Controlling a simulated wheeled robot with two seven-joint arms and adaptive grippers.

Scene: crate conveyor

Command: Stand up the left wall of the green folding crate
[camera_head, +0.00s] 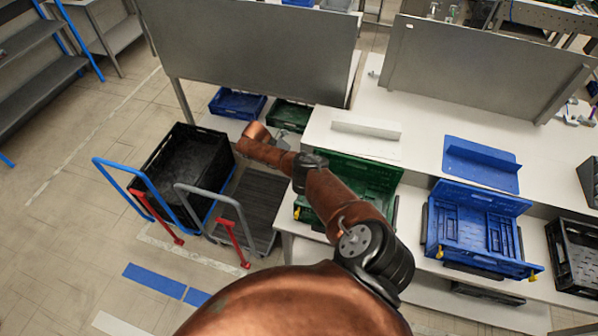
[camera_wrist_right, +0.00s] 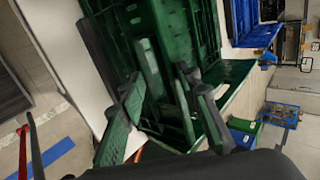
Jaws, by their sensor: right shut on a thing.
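The green folding crate (camera_head: 378,178) stands on the white table in the middle of the head view, partly hidden behind my copper arm. It fills the upper middle of the right wrist view (camera_wrist_right: 205,35). There my right gripper (camera_wrist_right: 159,78) is shut on a green panel of the crate (camera_wrist_right: 150,62), its left wall as seen, with one dark finger on each side. The panel looks slanted, but I cannot tell its exact angle. The head view does not show the right gripper's fingers. My left gripper is not in view.
A blue folding crate (camera_head: 483,228) stands on the table to the right. A blue panel (camera_head: 482,165) and a pale bar (camera_head: 366,128) lie behind. A black crate (camera_head: 180,165) sits on a cart at the left, next to an empty cart (camera_head: 253,205). Floor lies open at far left.

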